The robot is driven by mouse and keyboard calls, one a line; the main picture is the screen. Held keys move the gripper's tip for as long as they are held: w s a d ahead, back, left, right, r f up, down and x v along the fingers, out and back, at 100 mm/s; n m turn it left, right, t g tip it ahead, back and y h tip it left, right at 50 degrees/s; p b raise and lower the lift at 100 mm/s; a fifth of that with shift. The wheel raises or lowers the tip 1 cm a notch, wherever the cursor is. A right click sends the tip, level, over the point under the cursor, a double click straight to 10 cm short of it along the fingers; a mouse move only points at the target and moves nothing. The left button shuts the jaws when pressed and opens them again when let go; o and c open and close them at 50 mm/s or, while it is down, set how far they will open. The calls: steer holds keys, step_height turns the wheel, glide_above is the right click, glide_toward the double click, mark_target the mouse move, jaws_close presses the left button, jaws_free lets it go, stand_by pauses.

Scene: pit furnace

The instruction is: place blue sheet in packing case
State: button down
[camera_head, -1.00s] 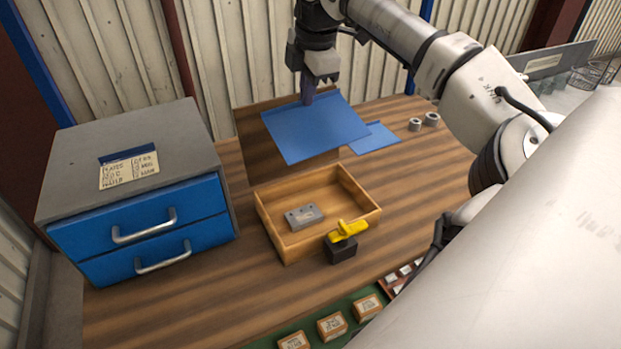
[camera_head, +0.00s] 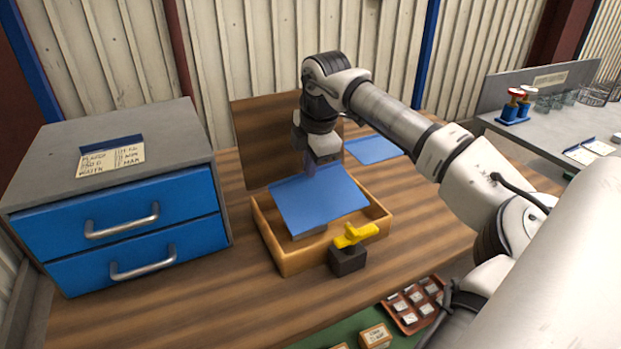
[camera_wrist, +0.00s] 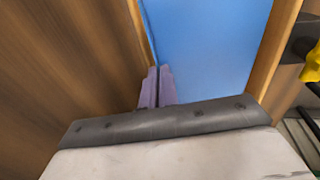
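The packing case is an open wooden box (camera_head: 285,262) on the workbench, with its lid standing upright behind it. A grey block (camera_head: 310,232) in the case is mostly hidden under the sheet.
A second blue sheet (camera_head: 375,149) lies on the bench behind the case. A yellow-handled clamp (camera_head: 350,250) stands at the case's front right. A blue drawer cabinet (camera_head: 120,210) is at left. A red tray of small parts (camera_head: 415,303) lies at front right.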

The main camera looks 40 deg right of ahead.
mark_target(318, 186)
steer(key=shift+s+x, duration=0.2)
steer(key=shift+x, duration=0.75)
steer(key=shift+f+b, duration=0.15)
steer(key=shift+b, duration=0.15)
steer(key=shift+f+b, duration=0.55)
steer(key=c, duration=1.7)
jaws_free()
steer(key=shift+r, duration=0.15)
steer(key=shift+r+p, duration=0.55)
steer(key=shift+p, duration=0.15)
steer(key=p+v, duration=0.5)
steer(key=v, duration=0.7)
steer(key=shift+p, duration=0.3)
